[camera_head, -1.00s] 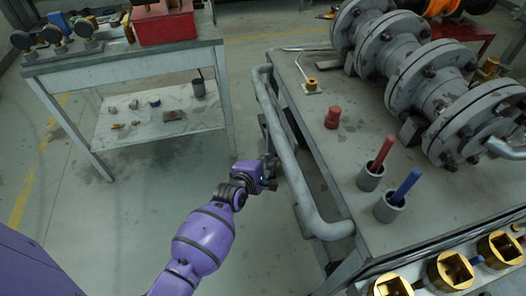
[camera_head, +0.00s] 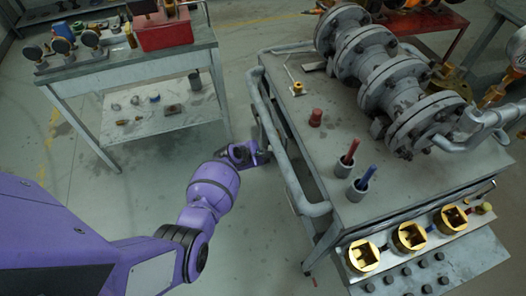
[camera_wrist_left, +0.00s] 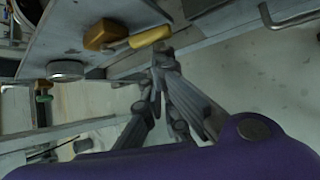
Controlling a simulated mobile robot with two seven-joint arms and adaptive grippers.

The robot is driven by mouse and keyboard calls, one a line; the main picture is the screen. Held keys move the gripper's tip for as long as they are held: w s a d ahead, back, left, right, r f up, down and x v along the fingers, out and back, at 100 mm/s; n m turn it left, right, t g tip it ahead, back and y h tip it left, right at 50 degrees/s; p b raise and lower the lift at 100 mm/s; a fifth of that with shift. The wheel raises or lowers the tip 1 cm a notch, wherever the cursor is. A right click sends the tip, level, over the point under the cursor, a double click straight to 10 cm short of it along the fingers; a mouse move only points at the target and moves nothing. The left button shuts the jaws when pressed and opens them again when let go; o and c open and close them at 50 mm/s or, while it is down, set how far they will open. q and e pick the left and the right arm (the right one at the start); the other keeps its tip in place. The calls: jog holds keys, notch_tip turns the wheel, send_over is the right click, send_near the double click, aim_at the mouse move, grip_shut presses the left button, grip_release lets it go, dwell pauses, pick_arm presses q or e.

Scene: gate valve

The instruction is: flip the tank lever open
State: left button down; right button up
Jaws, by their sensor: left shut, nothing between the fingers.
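My left gripper (camera_head: 258,156) is beside the left rail (camera_head: 279,150) of the grey cart in the head view. Its fingers (camera_wrist_left: 172,98) show in the left wrist view, shut and empty. I cannot tell whether it touches the rail. No lever on a tank can be made out with certainty. A thin grey rod with a yellow end piece (camera_head: 298,88) lies on the cart top. The large grey flanged pipe assembly (camera_head: 385,80) lies along the cart's back right. My right gripper is not in view.
A grey table (camera_head: 135,70) with a red box (camera_head: 163,28) stands at the left. On the cart are a red knob (camera_head: 315,117) and cups holding a red handle (camera_head: 351,150) and a blue handle (camera_head: 366,176). Gold sockets (camera_head: 409,237) line its front. Floor between the tables is open.

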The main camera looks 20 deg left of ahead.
pick_arm(q)
jog(key=shift+d+r, duration=0.1)
dwell(0.3)
jog(key=shift+w+a+r, duration=0.2)
jog(key=shift+w+a, duration=0.3)
jog(key=shift+w, duration=0.1)
